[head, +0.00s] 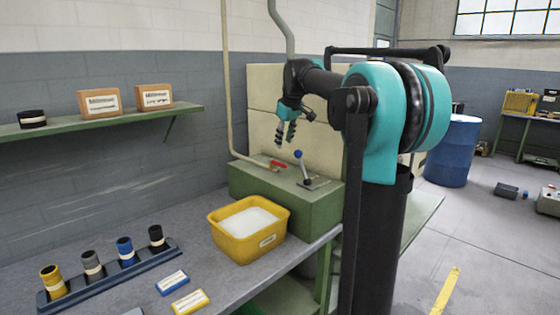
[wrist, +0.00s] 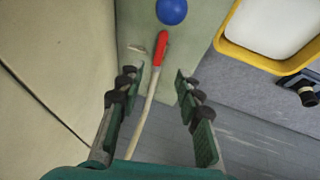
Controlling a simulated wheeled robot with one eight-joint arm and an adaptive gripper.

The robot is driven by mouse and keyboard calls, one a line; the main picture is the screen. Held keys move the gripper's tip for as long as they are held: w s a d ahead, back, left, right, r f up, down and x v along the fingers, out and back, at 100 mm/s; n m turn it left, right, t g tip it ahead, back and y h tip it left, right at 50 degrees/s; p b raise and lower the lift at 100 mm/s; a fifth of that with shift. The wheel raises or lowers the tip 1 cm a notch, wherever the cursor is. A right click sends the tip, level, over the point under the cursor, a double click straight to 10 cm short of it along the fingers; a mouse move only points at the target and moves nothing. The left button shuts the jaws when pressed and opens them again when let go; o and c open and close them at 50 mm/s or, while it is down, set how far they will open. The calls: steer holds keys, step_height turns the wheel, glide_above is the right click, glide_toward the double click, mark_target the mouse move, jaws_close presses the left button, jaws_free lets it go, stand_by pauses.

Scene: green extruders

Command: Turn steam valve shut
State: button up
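The steam valve's red lever handle (head: 278,164) sits at the end of a cream pipe (head: 240,152) on top of the green machine (head: 285,205). In the wrist view the red handle (wrist: 162,48) lies lengthwise ahead of my gripper, in line with the gap between the fingers. My gripper (head: 284,138) points down above the handle, apart from it.
A blue-knobbed lever (head: 298,154) stands close beside the red handle; its knob also shows in the wrist view (wrist: 172,11). A yellow tub (head: 225,238) of white material stands in front of the machine. A pale wall panel (head: 310,85) is close behind.

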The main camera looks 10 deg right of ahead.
mark_target(280, 164)
steer(key=x, duration=1)
steer(key=shift+w+f, duration=0.15)
steer(key=shift+f, duration=0.25)
jaws_close()
